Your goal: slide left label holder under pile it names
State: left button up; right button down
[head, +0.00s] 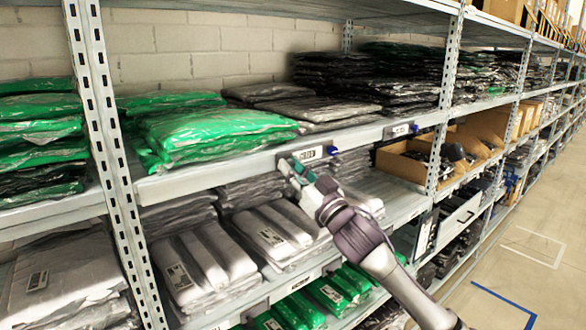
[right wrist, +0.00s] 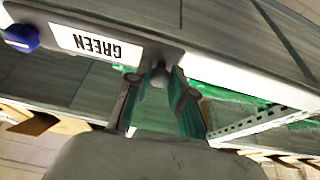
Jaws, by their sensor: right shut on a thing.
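The left label holder (head: 308,155) is a grey plate with a white card and a blue end piece, on the front edge of the upper shelf. Its card reads GREEN, upside down, in the right wrist view (right wrist: 95,44). My right gripper (head: 297,172) is at the holder in the head view; in the right wrist view its fingers (right wrist: 158,88) close around the small knob below the card. The green pile (head: 200,132) of bagged garments lies left of the holder. A grey-black pile (head: 312,110) lies behind and right of it. My left gripper is out of view.
A second label holder (head: 403,130) sits farther right on the same shelf edge. A perforated upright (head: 103,150) bounds the bay at left, and another upright (head: 448,95) at right. Grey garment stacks (head: 205,258) fill the shelf below. The aisle floor (head: 525,245) is open at right.

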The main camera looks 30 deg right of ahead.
dwell(0.3)
jog(key=a, duration=0.6)
jog(key=s+a, duration=0.1)
jog(key=a, duration=0.5)
jog(key=a+p, duration=0.1)
jog(key=a, duration=0.5)
jog(key=shift+s+a, duration=0.15)
jog(key=shift+s, duration=0.1)
jog(key=c, duration=1)
grip_release()
jog(key=shift+s+f, duration=0.1)
jog(key=shift+s, duration=0.05)
jog(key=v, duration=1.1)
jog(key=shift+s, duration=0.35)
